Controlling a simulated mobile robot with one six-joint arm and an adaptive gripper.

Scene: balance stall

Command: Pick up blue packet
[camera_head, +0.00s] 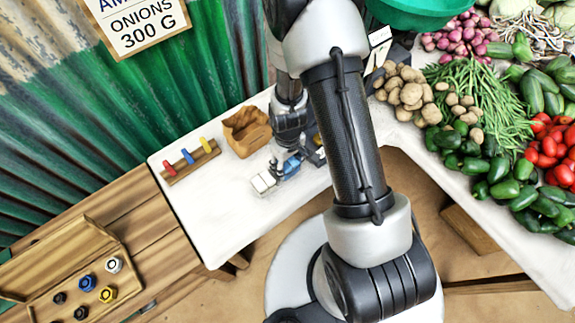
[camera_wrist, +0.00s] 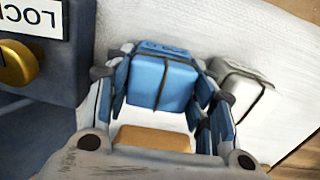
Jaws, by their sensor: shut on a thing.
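The blue packet (camera_wrist: 162,80) sits between the two fingers of my gripper (camera_wrist: 165,110) in the wrist view, with a dark string around it. In the head view the blue packet (camera_head: 291,167) shows at the end of my gripper (camera_head: 297,160), low over or on the white table; I cannot tell whether it touches the table. The gripper is shut on it. A white packet (camera_head: 263,182) with a dark string lies beside it on the left in the head view, and it also shows on the right in the wrist view (camera_wrist: 240,95).
A dark box with a brass knob (camera_wrist: 16,63) is close in the wrist view. Potatoes (camera_head: 405,88) and other vegetables fill the right side.

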